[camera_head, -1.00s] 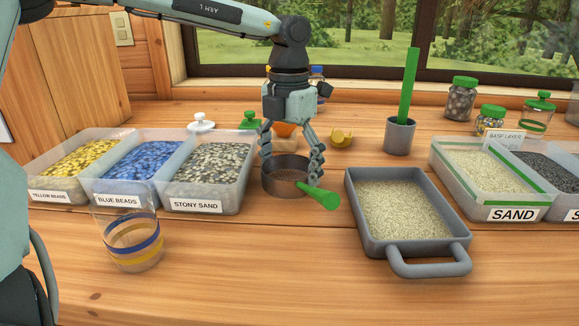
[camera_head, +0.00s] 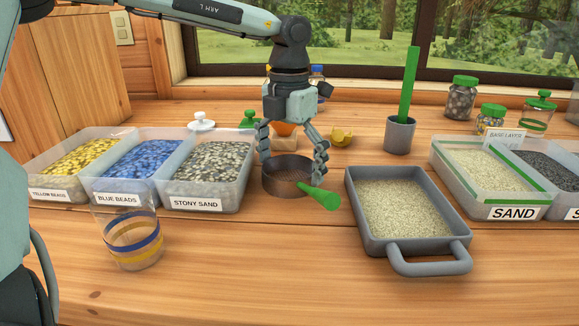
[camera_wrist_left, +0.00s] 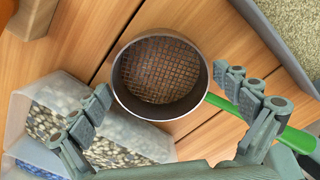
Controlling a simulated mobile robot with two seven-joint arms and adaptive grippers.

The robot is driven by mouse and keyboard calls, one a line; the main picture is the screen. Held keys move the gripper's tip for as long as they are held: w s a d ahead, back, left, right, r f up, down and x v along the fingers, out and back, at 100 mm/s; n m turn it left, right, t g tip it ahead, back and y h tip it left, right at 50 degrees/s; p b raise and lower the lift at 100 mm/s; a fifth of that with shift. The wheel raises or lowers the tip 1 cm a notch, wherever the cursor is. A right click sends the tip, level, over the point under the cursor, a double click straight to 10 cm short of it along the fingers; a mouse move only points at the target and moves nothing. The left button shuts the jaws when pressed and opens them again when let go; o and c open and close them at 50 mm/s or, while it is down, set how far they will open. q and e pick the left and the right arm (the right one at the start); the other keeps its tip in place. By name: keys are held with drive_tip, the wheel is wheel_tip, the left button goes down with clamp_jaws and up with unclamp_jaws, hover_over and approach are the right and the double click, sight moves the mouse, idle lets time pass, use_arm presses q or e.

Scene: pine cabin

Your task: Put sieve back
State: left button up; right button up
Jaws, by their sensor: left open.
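The sieve (camera_head: 287,187) is a round dark metal ring with a mesh bottom and a green handle (camera_head: 320,197). It sits on the wooden worktop between the stony sand bin and the grey tray, its handle pointing to the front right. In the left wrist view the sieve (camera_wrist_left: 160,100) shows its brown mesh, with its green handle partly hidden behind a finger. My left gripper (camera_head: 291,168) is open above the sieve, pointing down, one finger on each side of the ring. The fingers (camera_wrist_left: 165,108) appear apart from the ring. My right gripper is not in view.
Bins of yellow beads, blue beads and stony sand (camera_head: 240,185) stand left. A striped glass (camera_head: 133,240) stands in front. The grey tray (camera_head: 356,222) of sand is right, with a sand bin (camera_head: 470,196) beyond. A grey cup (camera_head: 399,140) stands behind.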

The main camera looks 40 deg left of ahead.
use_arm(q)
wheel_tip(320, 180, up, 12)
idle(0.5)
drive_tip(key=shift+r, duration=0.1)
